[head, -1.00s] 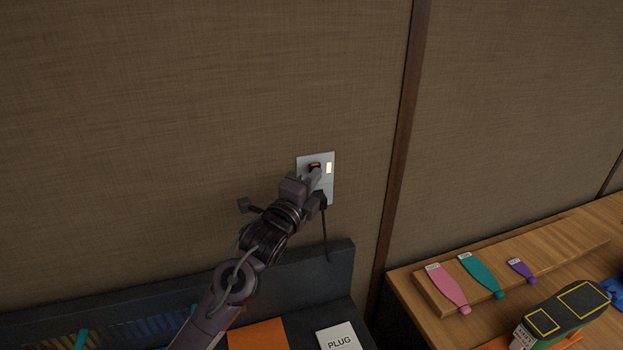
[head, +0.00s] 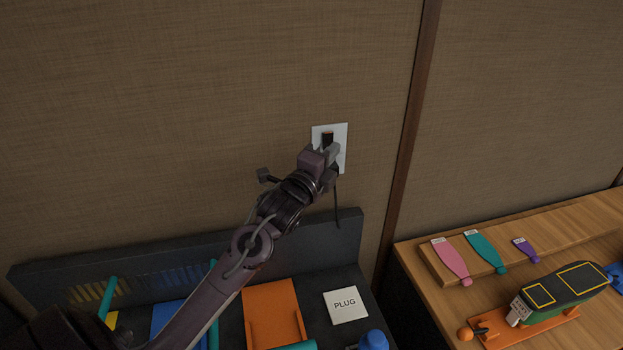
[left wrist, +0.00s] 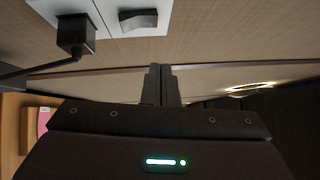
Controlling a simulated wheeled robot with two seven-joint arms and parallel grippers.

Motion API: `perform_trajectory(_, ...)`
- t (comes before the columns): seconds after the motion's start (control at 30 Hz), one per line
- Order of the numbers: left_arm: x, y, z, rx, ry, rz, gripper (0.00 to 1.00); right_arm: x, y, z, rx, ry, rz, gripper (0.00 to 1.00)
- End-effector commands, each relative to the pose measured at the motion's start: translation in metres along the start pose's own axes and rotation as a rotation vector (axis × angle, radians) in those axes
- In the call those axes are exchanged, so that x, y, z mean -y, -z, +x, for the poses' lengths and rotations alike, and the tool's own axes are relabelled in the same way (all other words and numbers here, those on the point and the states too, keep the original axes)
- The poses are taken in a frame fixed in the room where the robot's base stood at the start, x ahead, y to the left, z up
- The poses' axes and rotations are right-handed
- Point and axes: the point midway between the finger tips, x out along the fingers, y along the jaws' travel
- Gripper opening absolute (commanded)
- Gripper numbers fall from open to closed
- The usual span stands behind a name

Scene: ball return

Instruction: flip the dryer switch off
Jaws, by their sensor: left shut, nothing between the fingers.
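The wall plate (head: 342,131) is pale and sits on the brown wall. Its dark rocker switch (head: 327,137) shows a little orange at its upper edge; no lit yellow indicator shows beside it. My left gripper (head: 331,149) is shut and empty, just below the switch in the head view; I cannot tell there whether it touches. In the left wrist view, the rocker (left wrist: 138,20) looks dark and tilted on the plate, apart from the shut fingertips (left wrist: 161,68). A black plug (left wrist: 76,36) with a cord sits in the same plate. My right gripper is not in view.
Below the plate is a dark bench with a back ledge (head: 200,255), an orange tray (head: 273,312) and a white PLUG card (head: 346,305). A wooden table (head: 420,305) with coloured paddles stands at the right. The wall above the plate is clear.

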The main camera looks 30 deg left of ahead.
Motion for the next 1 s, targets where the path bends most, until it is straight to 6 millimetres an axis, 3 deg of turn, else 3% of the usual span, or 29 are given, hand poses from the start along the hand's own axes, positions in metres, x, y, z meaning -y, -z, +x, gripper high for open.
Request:
perform_trajectory(0.1, -0.001, 0.001, -0.016, -0.001, 0.001, 0.003, 0.0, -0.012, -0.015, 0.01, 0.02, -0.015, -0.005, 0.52)
perform_trajectory(0.23, 0.002, 0.0, -0.033, -0.001, 0.0, 0.002, 0.0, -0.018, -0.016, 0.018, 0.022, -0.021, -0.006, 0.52)
perform_trajectory(0.47, 0.009, 0.0, -0.07, -0.002, 0.0, 0.003, 0.0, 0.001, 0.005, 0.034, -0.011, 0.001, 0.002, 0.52)
perform_trajectory(0.6, 0.014, -0.001, -0.088, -0.001, 0.0, 0.002, 0.0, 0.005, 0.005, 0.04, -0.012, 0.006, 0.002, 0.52)
perform_trajectory(1.0, 0.019, -0.001, -0.097, -0.001, 0.001, 0.001, 0.0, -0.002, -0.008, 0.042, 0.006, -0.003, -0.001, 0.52)
